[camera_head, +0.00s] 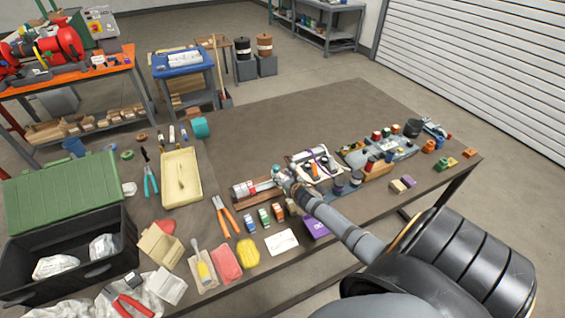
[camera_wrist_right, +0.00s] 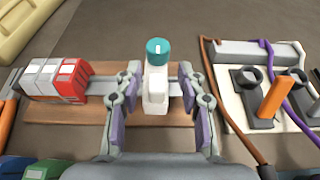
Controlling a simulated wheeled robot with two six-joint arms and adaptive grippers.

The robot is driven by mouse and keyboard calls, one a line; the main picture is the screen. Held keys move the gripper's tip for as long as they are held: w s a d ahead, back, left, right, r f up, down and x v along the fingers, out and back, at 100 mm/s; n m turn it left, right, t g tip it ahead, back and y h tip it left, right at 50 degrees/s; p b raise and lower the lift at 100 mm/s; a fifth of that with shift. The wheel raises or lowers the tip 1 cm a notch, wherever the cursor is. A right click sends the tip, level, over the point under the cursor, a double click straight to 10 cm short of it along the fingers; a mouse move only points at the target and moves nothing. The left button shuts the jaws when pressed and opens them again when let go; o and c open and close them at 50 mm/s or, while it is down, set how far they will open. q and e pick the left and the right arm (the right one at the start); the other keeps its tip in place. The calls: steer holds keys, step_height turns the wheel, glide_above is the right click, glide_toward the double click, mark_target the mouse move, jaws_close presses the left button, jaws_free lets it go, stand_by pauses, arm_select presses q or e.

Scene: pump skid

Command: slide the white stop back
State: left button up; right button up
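The white stop (camera_wrist_right: 155,95) has a teal knob on top and stands on a metal rail over a wooden board (camera_wrist_right: 62,137). My right gripper (camera_wrist_right: 158,88) is open, with one finger on each side of the stop. Small gaps show between the fingers and the stop. A red and grey-white block (camera_wrist_right: 57,80) sits on the rail to the left, apart from the stop. In the head view my right gripper (camera_head: 283,177) is at this board and largely hides the stop. My left gripper is not in view.
Right of the board is a white plate (camera_wrist_right: 262,98) with cables and an orange handle. Small coloured blocks (camera_head: 264,216) stand in front. Orange-handled pliers (camera_head: 226,216) and a cream tray (camera_head: 181,205) lie left. The table's back area is clear.

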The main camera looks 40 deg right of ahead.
steer(key=shift+s, duration=0.1)
steer(key=v, duration=1.1)
steer(key=shift+s+a, duration=0.15)
steer(key=shift+s, duration=0.25)
steer(key=shift+r, duration=0.1)
